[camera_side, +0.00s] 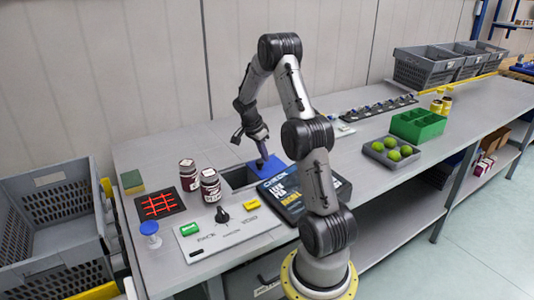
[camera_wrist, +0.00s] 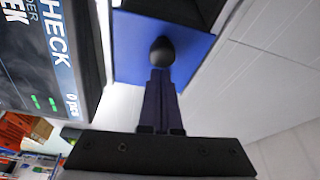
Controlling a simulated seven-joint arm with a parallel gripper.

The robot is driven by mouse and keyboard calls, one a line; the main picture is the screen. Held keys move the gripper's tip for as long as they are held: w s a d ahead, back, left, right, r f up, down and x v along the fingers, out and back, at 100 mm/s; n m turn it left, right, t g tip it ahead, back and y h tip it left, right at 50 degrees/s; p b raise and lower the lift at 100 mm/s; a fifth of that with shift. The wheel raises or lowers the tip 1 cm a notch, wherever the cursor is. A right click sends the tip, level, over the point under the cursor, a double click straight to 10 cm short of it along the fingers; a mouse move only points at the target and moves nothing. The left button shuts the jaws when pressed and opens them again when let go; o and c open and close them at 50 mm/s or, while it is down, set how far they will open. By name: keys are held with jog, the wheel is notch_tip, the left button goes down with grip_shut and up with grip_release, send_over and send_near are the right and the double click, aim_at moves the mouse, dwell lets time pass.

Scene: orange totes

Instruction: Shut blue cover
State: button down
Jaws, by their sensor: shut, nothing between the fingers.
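The blue cover (camera_side: 271,168) lies flat on the grey table beside a dark, uncovered square opening (camera_side: 238,179). In the wrist view the cover (camera_wrist: 133,45) carries a round black knob (camera_wrist: 163,52), with the dark opening beyond it at the top edge. My gripper (camera_side: 265,158) points down over the cover, its fingers together and empty. In the wrist view my gripper's fingertips (camera_wrist: 160,72) are right at the near side of the knob. I cannot tell whether they touch it.
A tablet screen (camera_side: 290,193) stands close to the cover. Two dark jars (camera_side: 200,179) and a panel with a black dial (camera_side: 222,214) lie to the left. A grey tray of green fruit (camera_side: 391,152) and a green bin (camera_side: 418,125) stand to the right.

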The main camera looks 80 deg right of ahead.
jog(key=shift+a, duration=0.1)
jog(key=w+a, duration=0.8)
jog(key=shift+w+a, duration=0.2)
jog(key=shift+w, duration=0.1)
